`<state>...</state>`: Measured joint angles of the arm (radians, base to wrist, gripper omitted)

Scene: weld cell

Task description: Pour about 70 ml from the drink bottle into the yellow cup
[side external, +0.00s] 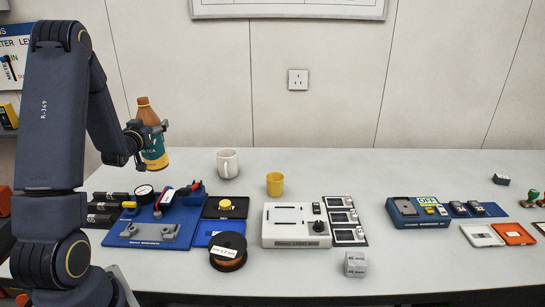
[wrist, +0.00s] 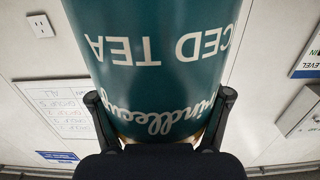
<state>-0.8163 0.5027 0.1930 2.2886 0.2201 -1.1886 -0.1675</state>
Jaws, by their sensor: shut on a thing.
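In the wrist view the bottle's teal label (wrist: 155,45) with upside-down lettering fills the middle between my fingers (wrist: 160,125). The bottle appears held above the table, but its exact height is unclear. The yellow cup (side external: 275,184) stands upright on the table to the right of the bottle. Its inside is not clearly visible.
A blue fixture board (side external: 155,232), a wire spool (side external: 228,251) and a white device (side external: 296,226) occupy the table in front. Bare table (side external: 340,170) lies right of the cup.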

